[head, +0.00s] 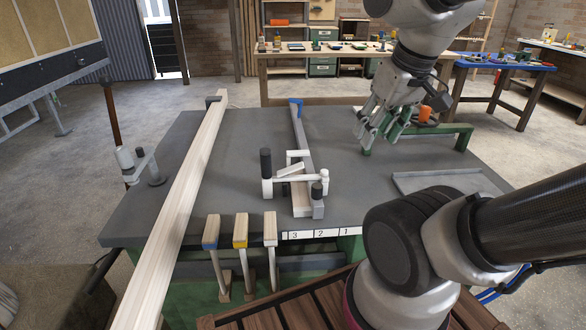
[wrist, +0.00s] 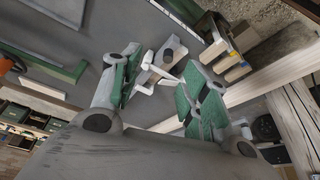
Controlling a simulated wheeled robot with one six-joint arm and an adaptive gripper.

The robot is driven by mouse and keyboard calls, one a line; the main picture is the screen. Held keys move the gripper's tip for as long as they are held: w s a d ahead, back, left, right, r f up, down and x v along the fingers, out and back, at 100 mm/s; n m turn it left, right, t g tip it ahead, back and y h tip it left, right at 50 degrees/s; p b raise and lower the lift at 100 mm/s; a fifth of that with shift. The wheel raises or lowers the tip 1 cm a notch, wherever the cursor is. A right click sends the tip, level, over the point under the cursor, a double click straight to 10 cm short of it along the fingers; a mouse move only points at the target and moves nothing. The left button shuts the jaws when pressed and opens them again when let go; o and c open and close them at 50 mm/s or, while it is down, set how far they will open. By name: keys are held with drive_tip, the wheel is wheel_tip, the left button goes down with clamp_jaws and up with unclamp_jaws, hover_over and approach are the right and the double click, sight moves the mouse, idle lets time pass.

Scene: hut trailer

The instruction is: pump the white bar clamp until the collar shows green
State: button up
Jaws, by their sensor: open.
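The white bar clamp (head: 293,181) lies near the middle of the grey bench top, with pale jaws and a black upright grip (head: 266,163) at its left. A darker knob (head: 317,190) stands at its right. It runs along a long narrow piece with a blue far end (head: 296,103). I cannot make out the collar or its colour. My gripper (head: 378,137) is open and empty, above the bench to the right of the clamp and apart from it. In the wrist view, the clamp (wrist: 163,68) shows beyond my open green-padded fingers (wrist: 160,78).
A long pale beam (head: 185,185) crosses the bench's left side. Several clamps with blue and yellow ends (head: 240,240) hang at the front edge beside number labels (head: 320,234). A shallow grey tray (head: 440,182) and a green frame (head: 463,137) occupy the right side. A grey-white fixture (head: 140,166) stands at left.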

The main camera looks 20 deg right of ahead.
drive_tip(key=w+f, duration=0.1)
drive_tip(key=w+f+g, duration=0.2)
drive_tip(key=shift+w+a, duration=0.35)
clamp_jaws()
drive_tip(key=n+g+y, duration=0.1)
drive_tip(key=n+g, duration=0.1)
drive_tip(key=n, duration=0.9)
approach(299, 165)
drive_tip(key=shift+s+d+f, duration=0.15)
drive_tip(key=shift+s+d, duration=0.05)
drive_tip(key=shift+s, duration=0.25)
drive_tip(key=shift+w+r+n, duration=0.2)
drive_tip(key=shift+w+n, duration=0.1)
drive_tip(key=shift+n, duration=0.6)
drive_tip(key=shift+a+n, duration=0.1)
drive_tip(key=shift+n, duration=0.7)
drive_tip(key=shift+f, duration=0.1)
drive_tip(key=shift+w+a+f, duration=0.1)
drive_tip(key=shift+a+f, duration=0.05)
drive_tip(key=shift+f, duration=1.55)
drive_tip(key=shift+w+a+f, duration=0.1)
drive_tip(key=shift+a+f, duration=0.05)
drive_tip(key=shift+f, duration=1.55)
